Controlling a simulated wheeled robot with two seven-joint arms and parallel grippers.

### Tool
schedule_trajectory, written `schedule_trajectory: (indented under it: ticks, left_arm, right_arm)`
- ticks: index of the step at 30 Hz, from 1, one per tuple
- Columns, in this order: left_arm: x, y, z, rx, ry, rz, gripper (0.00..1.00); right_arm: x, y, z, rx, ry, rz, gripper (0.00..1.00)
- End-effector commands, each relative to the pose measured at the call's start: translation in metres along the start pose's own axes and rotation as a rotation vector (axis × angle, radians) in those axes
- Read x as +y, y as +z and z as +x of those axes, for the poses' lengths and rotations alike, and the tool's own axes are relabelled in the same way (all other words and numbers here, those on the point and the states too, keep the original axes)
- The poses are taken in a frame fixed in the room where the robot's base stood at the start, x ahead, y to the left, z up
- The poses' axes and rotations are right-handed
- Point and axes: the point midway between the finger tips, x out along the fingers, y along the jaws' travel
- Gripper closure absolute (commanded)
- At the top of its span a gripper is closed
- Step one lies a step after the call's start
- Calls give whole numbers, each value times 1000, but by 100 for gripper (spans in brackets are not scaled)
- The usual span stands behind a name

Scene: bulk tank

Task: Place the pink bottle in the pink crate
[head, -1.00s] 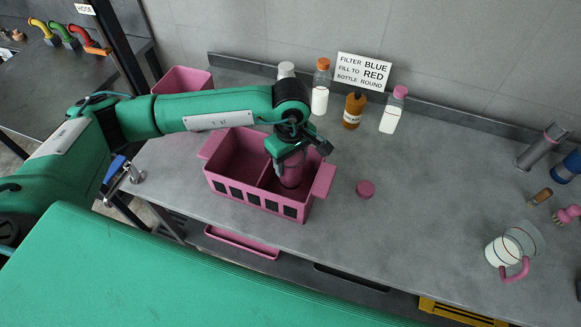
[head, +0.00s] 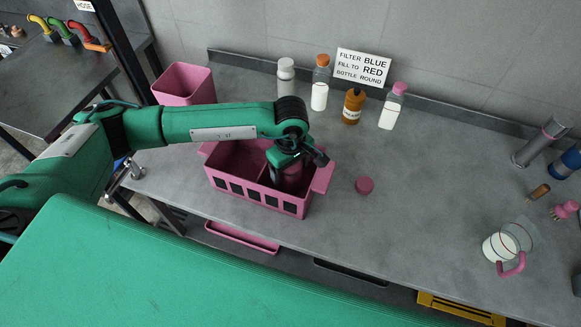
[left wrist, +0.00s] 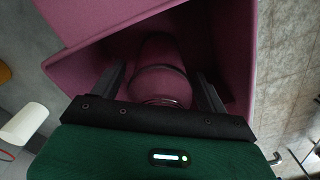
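The pink bottle (head: 291,177) is upright inside the right compartment of the pink crate (head: 262,190), with its lower part hidden by the crate's front wall. My left gripper (head: 288,160) points down over that compartment and is shut on the bottle. In the left wrist view the bottle (left wrist: 160,82) is between the two dark fingers, with the crate's pink walls (left wrist: 95,22) around it. The left compartment looks empty. My right gripper is not in view.
A pink bin (head: 185,85) stands behind my left arm. Several bottles, among them a brown bottle (head: 353,107), line the back by a sign (head: 363,68). A pink-handled jug (head: 503,245) stands at right. The bench's middle is clear.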

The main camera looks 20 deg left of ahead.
Motion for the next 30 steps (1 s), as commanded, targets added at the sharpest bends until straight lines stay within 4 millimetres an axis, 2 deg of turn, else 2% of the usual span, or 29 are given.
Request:
schedule_trajectory:
  ticks: [11,13,24,30]
  left_arm:
    - [0,0,-5,0,0,-1,25]
    - [1,-1,-11,1,4,0,25]
    - [1,0,-89,2,4,1,25]
    - [0,0,-116,1,2,-1,25]
  right_arm:
    - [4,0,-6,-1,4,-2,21]
    - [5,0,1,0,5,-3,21]
    - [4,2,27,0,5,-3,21]
    - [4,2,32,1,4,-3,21]
